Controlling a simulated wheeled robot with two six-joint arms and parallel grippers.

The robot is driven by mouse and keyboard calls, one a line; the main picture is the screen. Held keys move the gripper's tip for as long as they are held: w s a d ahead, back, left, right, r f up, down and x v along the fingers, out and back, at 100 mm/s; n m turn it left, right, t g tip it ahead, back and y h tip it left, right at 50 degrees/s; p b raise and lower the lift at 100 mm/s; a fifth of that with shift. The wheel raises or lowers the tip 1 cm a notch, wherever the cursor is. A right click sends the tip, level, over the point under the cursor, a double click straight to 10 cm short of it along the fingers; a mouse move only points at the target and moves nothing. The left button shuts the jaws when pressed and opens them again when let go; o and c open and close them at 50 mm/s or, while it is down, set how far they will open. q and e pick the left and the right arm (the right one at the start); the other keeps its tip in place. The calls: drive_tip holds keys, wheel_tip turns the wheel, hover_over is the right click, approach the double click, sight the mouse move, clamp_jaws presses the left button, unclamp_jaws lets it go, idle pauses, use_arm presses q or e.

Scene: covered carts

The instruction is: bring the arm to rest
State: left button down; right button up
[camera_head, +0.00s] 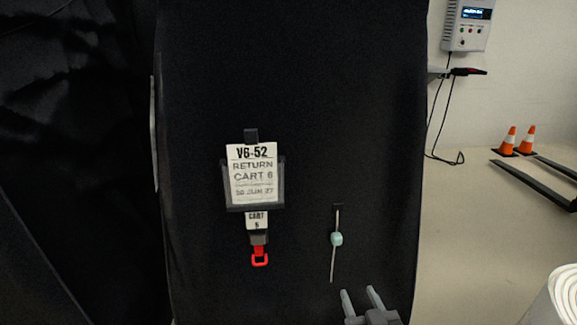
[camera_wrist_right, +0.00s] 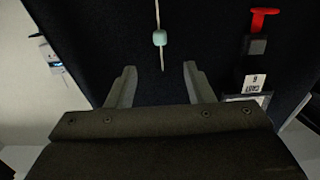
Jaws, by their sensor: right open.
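My right gripper (camera_head: 359,301) shows at the bottom of the head view, in front of the lower right part of the dark cart cover (camera_head: 290,70). It is open, and nothing shows between its fingers. In the right wrist view the two fingers of my right gripper (camera_wrist_right: 155,80) stand apart. A pale cord with a light teal bead (camera_head: 336,239) hangs on the cover just above the gripper. The bead also shows in the right wrist view (camera_wrist_right: 159,38), beyond the fingertips. My left gripper is not in view.
At right are a wall device (camera_head: 468,24), two orange cones (camera_head: 508,139) and dark bars (camera_head: 535,182). Pale floor (camera_head: 470,240) lies open right of the cart.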

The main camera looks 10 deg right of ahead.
drive_tip(key=s+d+f+g, duration=0.2)
drive_tip(key=s+f+g, duration=0.4)
drive_tip(key=f, duration=0.7)
drive_tip(key=s+d+f+g, duration=0.2)
drive_tip(key=s+f+g, duration=0.1)
drive_tip(key=s+f, duration=0.75)
drive_tip(key=s+d+f+m+g+h, duration=0.1)
drive_tip(key=s+d+f+g, duration=0.1)
drive_tip(key=s+f+g, duration=0.5)
drive_tip(key=s+d+f+m, duration=0.15)
drive_tip(key=s+f, duration=0.35)
drive_tip(key=s, duration=0.5)
use_arm(q)
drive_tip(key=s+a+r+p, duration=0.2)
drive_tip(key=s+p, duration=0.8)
drive_tip(key=p, duration=0.6)
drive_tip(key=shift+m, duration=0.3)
use_arm(e)
drive_tip(key=s+d+r+n, duration=0.1)
drive_tip(key=s+d+r, duration=0.1)
drive_tip(key=s, duration=0.8)
drive_tip(key=shift+s+d+h, duration=0.2)
drive_tip(key=shift+h, duration=0.1)
drive_tip(key=shift+n, duration=0.25)
